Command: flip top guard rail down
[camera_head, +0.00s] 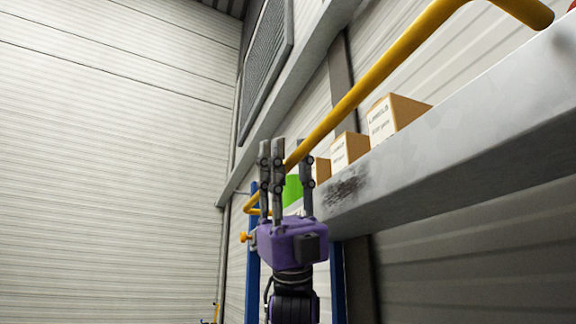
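The top guard rail (400,52) is a yellow tube. It runs above the grey shelf beam (455,125) from the upper right down to the lower left, apparently raised. My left gripper (288,146) is purple with grey fingers pointing up. Its fingers are spread apart, so it is open. The rail shows in the gap between the fingers, but whether they touch it or how far behind it lies I cannot tell. The gripper hides part of the rail's far stretch. My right gripper is not in view.
Cardboard boxes (392,116) and a green item (292,190) stand on the shelf behind the beam. Blue rack posts (252,270) stand below, near my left arm. A dark-framed panel (268,50) hangs on the upper wall. The space on the left is open up to the pale wall.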

